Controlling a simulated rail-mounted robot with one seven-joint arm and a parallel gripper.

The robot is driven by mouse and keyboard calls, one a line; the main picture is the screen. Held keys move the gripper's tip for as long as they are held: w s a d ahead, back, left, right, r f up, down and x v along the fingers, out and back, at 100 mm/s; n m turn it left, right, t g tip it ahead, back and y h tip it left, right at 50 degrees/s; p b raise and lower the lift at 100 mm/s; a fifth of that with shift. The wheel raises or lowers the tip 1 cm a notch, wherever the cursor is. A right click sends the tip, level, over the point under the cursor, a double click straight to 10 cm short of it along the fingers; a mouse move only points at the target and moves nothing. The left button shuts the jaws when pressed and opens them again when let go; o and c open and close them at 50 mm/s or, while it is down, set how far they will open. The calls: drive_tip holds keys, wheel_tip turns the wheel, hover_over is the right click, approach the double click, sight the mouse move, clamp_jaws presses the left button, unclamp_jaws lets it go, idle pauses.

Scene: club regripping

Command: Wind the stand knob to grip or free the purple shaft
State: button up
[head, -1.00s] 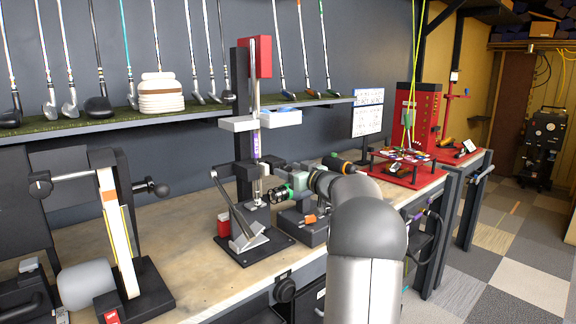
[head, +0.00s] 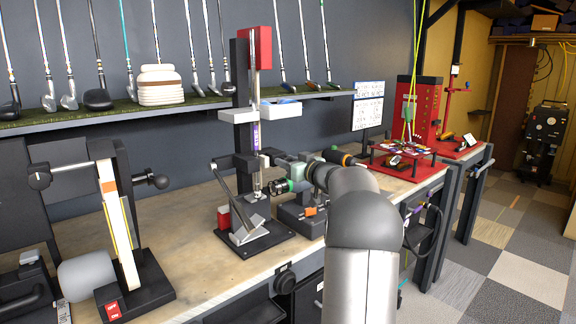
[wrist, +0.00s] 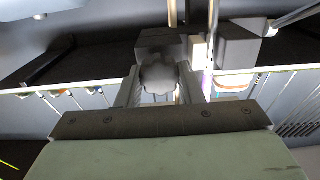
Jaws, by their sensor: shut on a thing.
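The stand knob (wrist: 158,77), dark grey and lobed, sits between the two fingers of my gripper (wrist: 160,90) in the wrist view. My gripper is shut on it. In the head view my gripper (head: 268,158) is small at the right side of the stand (head: 243,150), and the knob cannot be made out there. The stand is a dark upright post with a red block on top. The purple shaft (head: 256,136) stands upright along the post. In the wrist view a bright vertical shaft (wrist: 211,45) passes right of the knob. Whether the clamp grips it cannot be told.
Pale trays (head: 280,109) flank the post. A black base with a sloped metal piece (head: 248,230) stands below. A belt sander (head: 118,225) is at left, and a wall shelf (head: 190,104) with clubs is behind. Bare wood (head: 190,210) lies between sander and stand.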

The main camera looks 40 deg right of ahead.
drive_tip(key=m+b, duration=0.1)
drive_tip(key=b, duration=0.1)
drive_tip(key=m+b, duration=0.1)
drive_tip(key=b, duration=0.1)
drive_tip(key=shift+f+m, duration=0.35)
drive_tip(key=shift+m, duration=0.05)
drive_tip(key=m+b, duration=0.3)
drive_tip(key=shift+d+r+m, duration=0.1)
drive_tip(key=shift+m, duration=0.2)
drive_tip(key=m+b, duration=0.1)
drive_tip(key=m, duration=0.2)
drive_tip(key=shift+m+b, duration=0.3)
drive_tip(key=shift+b, duration=0.1)
drive_tip(key=m, duration=0.4)
drive_tip(key=shift+d+m, duration=0.1)
drive_tip(key=shift+m, duration=0.2)
drive_tip(key=m, duration=0.3)
drive_tip(key=shift+m, duration=0.3)
drive_tip(key=m+p, duration=0.1)
drive_tip(key=m, duration=0.3)
drive_tip(key=shift+m+p, duration=0.3)
drive_tip(key=m+p, duration=0.2)
drive_tip(key=m, duration=0.2)
drive_tip(key=shift+m+p, duration=1.2)
drive_tip(key=shift+m, duration=1)
drive_tip(key=shift+f, duration=0.2)
